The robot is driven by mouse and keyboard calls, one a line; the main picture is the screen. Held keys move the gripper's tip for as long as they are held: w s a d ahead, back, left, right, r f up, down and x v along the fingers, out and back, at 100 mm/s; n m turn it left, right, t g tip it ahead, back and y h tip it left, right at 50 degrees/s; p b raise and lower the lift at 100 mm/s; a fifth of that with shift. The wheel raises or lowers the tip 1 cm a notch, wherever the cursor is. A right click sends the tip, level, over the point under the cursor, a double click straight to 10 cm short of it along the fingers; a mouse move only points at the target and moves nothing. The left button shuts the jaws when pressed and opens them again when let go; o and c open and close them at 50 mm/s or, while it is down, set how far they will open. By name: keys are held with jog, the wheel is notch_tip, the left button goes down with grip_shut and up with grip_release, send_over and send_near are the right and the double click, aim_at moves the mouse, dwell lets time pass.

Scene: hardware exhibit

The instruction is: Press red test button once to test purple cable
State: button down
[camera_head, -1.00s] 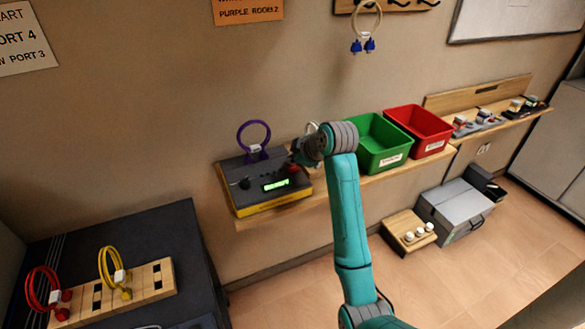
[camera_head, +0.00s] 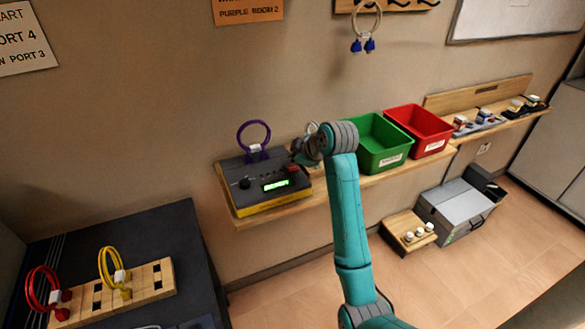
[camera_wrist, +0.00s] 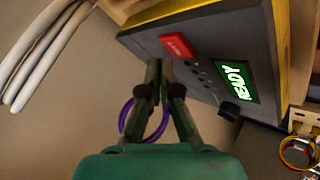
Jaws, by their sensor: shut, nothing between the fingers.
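The tester (camera_head: 245,190) is a dark box with a yellow base on the wall shelf. Its red test button (camera_head: 294,168) is at the right of its top, and it also shows in the wrist view (camera_wrist: 176,46). The purple cable (camera_head: 240,130) stands as a loop at the tester's back, partly hidden by my fingers in the wrist view (camera_wrist: 163,125). My gripper (camera_wrist: 165,66) is shut and empty. Its tips appear just below the button in the wrist view, apart from it.
A green bin (camera_head: 378,140) and a red bin (camera_head: 420,128) stand right of the tester on the shelf (camera_head: 330,192). A white cable loop (camera_wrist: 40,50) shows in the wrist view. Red (camera_head: 32,290) and yellow (camera_head: 105,262) cables stand on a wooden board at lower left.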

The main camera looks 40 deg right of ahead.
aim_at(294, 169)
jog(key=shift+f, duration=0.15)
jog(key=shift+f, duration=0.3)
jog(key=shift+f, duration=0.4)
dwell(1.0)
jog(key=shift+r, duration=0.85)
jog(key=shift+r, duration=0.1)
jog(key=shift+r, duration=2.4)
